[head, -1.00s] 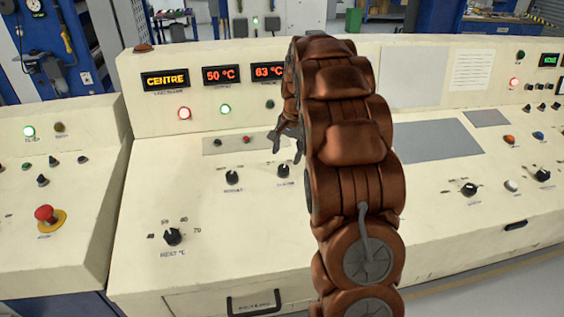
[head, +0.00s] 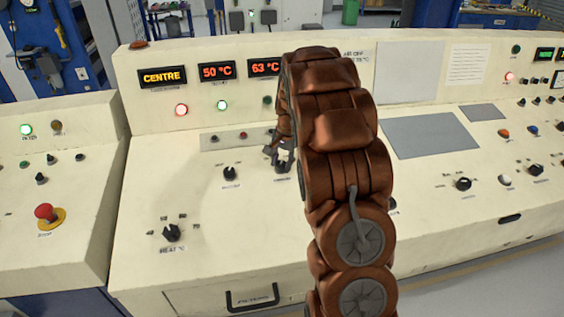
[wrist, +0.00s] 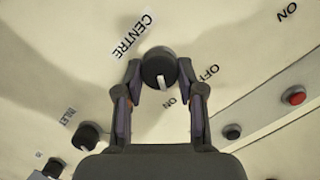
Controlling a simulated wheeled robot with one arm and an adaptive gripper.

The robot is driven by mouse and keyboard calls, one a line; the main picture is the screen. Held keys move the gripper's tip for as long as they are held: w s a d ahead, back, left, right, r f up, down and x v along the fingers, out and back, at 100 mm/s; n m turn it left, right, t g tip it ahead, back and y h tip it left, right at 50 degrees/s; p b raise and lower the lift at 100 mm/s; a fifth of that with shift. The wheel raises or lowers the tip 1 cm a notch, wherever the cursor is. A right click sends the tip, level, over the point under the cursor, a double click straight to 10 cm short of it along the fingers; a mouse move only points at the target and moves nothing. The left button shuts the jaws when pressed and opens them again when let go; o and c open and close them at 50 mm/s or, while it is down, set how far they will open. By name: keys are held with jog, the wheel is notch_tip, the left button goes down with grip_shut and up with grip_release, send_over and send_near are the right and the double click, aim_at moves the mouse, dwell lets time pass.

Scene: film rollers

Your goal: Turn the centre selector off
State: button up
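The centre selector is a round black knob (wrist: 159,68) beside a CENTRE label in the wrist view. Its white pointer mark faces the ON label more than the OFF label. My gripper (wrist: 159,72) has one finger on each side of the knob, spread apart. Small gaps seem to show between the fingertips and the knob, though contact is hard to judge.
The inlet knob (wrist: 88,136) is close by, and also shows in the head view (head: 229,173). A red button (wrist: 294,96) and a dark button (wrist: 232,132) sit on a grey strip. A display (head: 162,77) reads CENTRE. My arm blocks the desk's middle.

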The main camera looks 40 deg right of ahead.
jog(key=c, duration=0.5)
jog(key=shift+c, duration=0.2)
jog(key=shift+b, duration=0.3)
jog(key=shift+w+f+n+b, duration=0.1)
jog(key=shift+f+n+b, duration=0.05)
jog(key=shift+n+b, duration=0.5)
jog(key=n+b, duration=0.2)
jog(key=n, duration=0.1)
jog(key=shift+a+g+h+b, duration=0.1)
jog(key=shift+g+h+b, duration=0.2)
jog(key=shift+b, duration=0.1)
jog(key=n+b, duration=0.2)
jog(key=n, duration=0.2)
jog(key=shift+w, duration=0.1)
jog(key=shift+a+n+h+b, duration=0.1)
jog(key=shift+n+h+b, duration=0.45)
jog(key=shift+n, duration=1)
jog(key=shift+n+g, duration=0.3)
